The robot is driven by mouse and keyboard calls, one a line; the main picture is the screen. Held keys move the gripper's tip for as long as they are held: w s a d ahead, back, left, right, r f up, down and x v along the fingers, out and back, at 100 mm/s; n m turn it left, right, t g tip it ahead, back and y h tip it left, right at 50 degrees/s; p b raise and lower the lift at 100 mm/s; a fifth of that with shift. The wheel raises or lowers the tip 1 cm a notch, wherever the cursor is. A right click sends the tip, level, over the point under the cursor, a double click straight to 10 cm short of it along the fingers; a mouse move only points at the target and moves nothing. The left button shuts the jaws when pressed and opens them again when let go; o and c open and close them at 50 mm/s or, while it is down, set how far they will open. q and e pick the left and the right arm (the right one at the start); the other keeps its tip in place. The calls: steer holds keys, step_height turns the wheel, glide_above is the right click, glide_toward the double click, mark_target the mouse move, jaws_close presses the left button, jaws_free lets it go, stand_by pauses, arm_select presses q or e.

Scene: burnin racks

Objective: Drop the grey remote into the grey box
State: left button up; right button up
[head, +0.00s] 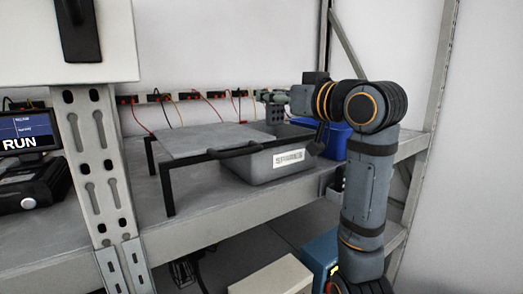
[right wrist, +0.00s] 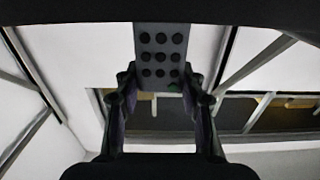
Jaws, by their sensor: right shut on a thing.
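The grey remote (right wrist: 161,75), with rows of dark round buttons, is held between the two fingers of my right gripper (right wrist: 162,88) in the right wrist view. In the head view my right gripper (head: 273,97) is above the back of the shelf, with the remote (head: 275,113) small and dark beneath it. A grey box (head: 268,166) with a white barcode label sits on the shelf, in front of and below the gripper. A grey panel and a black bar cover part of it, so its inside is hidden. My left gripper is not in view.
A blue bin (head: 334,140) stands right of the grey box, partly behind my right arm. A black handle bar (head: 240,150) on legs crosses before the box. A rack upright (head: 100,170) stands left. Red switches and cables line the back wall.

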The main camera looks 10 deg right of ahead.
mark_target(277, 113)
steer(key=f, duration=0.1)
steer(key=f+b, duration=0.1)
steer(key=shift+a+f, duration=0.25)
steer(key=shift+f, duration=0.05)
steer(key=shift+f+b, duration=0.35)
steer(key=shift+f, duration=0.1)
steer(key=shift+d, duration=0.1)
steer(key=o, duration=1)
steer(key=shift+o, duration=0.8)
steer(key=v, duration=1.2)
